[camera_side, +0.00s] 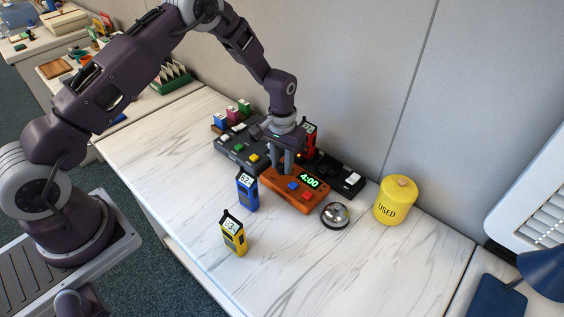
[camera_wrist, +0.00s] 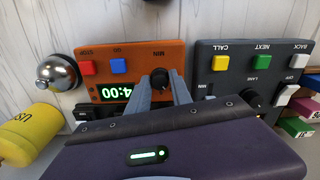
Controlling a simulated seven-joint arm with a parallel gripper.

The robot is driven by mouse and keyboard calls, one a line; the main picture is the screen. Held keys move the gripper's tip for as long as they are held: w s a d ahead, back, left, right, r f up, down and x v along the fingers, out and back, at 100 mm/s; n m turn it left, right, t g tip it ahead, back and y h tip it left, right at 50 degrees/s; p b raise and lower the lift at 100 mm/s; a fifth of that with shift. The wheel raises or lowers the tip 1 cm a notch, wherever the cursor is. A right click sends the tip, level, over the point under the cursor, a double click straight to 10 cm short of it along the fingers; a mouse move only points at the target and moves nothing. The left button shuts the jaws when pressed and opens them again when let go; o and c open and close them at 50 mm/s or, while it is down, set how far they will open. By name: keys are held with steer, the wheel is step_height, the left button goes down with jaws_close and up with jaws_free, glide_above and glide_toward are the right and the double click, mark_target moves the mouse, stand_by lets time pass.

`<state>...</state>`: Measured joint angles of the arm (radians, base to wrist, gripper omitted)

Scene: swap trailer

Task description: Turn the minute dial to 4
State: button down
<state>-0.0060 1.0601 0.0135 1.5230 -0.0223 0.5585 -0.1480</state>
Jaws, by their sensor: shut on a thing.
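The orange timer box (camera_side: 315,203) stands on the white marble-look table, and its green display (camera_side: 308,181) reads 4:00. In the wrist view the minute dial (camera_wrist: 160,77), a black knob under the label MIN, sits on the orange timer (camera_wrist: 180,52) between the two fingers of my gripper (camera_wrist: 160,88). The fingers are shut on the dial. In the side view my gripper (camera_side: 285,168) comes down onto the left end of the timer and hides the dial. A blue button (camera_wrist: 119,65) and a red button (camera_wrist: 88,67) are on the timer.
A dark control panel (camera_wrist: 232,72) with CALL and NEXT buttons stands close beside the timer. A silver bell (camera_side: 335,215) and a yellow USED canister (camera_side: 395,200) are to the right. Blue (camera_side: 246,192) and yellow (camera_side: 234,235) devices stand in front. The table's front left is clear.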

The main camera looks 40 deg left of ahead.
mark_target(282, 165)
stand_by(0.3)
steer(key=c, duration=1.2)
jaws_free()
steer(key=shift+o, duration=0.2)
steer(key=shift+r, duration=0.1)
step_height(282, 165, up, 7)
steer(key=shift+f, duration=0.1)
